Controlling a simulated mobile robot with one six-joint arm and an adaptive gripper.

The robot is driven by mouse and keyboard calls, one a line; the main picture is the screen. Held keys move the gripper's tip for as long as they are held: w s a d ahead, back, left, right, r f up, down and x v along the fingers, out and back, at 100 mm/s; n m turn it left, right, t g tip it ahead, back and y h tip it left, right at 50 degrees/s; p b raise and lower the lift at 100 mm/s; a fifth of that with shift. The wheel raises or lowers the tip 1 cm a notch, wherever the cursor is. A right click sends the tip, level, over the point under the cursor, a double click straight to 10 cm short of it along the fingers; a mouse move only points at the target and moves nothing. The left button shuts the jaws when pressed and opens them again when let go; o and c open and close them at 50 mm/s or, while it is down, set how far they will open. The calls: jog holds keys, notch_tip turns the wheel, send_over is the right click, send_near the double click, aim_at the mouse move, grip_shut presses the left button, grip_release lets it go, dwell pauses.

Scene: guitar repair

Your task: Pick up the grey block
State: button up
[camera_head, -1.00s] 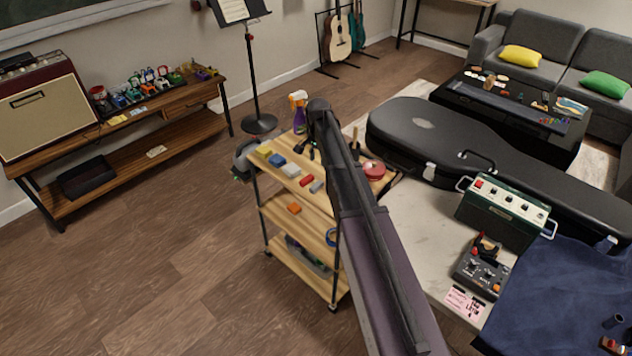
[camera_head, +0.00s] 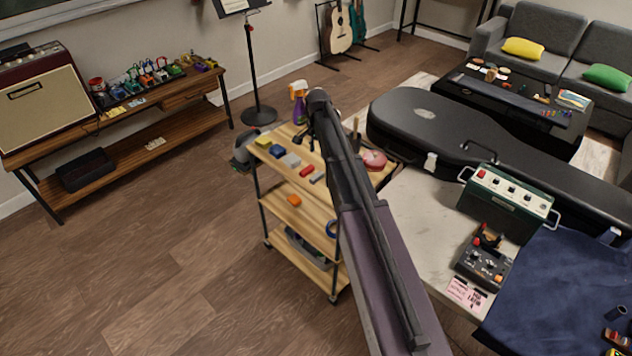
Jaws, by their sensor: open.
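A small grey block (camera_head: 317,178) lies on the top shelf of the wooden cart (camera_head: 284,174), near its front edge and just left of my arm. My arm hides part of it. A paler, whitish-grey block (camera_head: 291,160) lies farther left in the same row. My gripper (camera_head: 309,138) is above the back part of the cart top, beyond the blocks and mostly hidden behind my arm. It is open, and I see nothing held in it.
A red block (camera_head: 306,171), a blue block (camera_head: 277,152) and a yellow block (camera_head: 263,141) share the cart top. A workbench (camera_head: 420,210) with a guitar case (camera_head: 440,130) adjoins at right.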

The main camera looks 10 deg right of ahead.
jog(key=b, duration=0.6)
send_over(317, 175)
jog(key=shift+d+f, duration=0.1)
jog(key=shift+f, duration=3.05)
jog(key=shift+f, duration=0.1)
jog(key=shift+f+b, duration=2.45)
jog(key=shift+f, duration=0.05)
grip_shut()
